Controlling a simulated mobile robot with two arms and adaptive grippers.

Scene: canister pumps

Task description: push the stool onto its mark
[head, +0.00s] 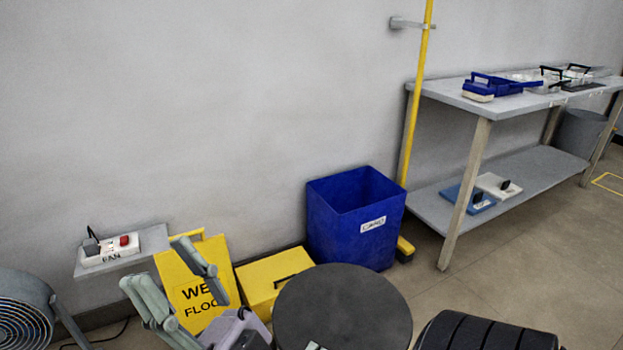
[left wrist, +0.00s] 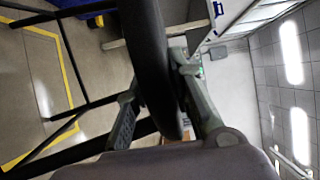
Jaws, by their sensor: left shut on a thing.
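The stool's round black seat (head: 343,300) is at the bottom centre of the head view. In the left wrist view the seat (left wrist: 147,35) stands edge-on between the fingers, with dark legs (left wrist: 75,65) at left. My left gripper (left wrist: 157,95) is shut on the seat's rim; only a fingertip (head: 314,346) shows in the head view. A yellow floor outline (left wrist: 70,75) shows beyond the legs in the left wrist view; I cannot tell how the feet lie against it. My right gripper (head: 155,262) is open and empty, left of the stool.
A blue bin (head: 345,225), yellow box (head: 262,285) and wet floor sign (head: 190,285) stand along the wall behind the stool. A fan (head: 20,310) is at left. A workbench (head: 480,112) stands at right; another yellow floor outline (head: 600,178) lies beyond it.

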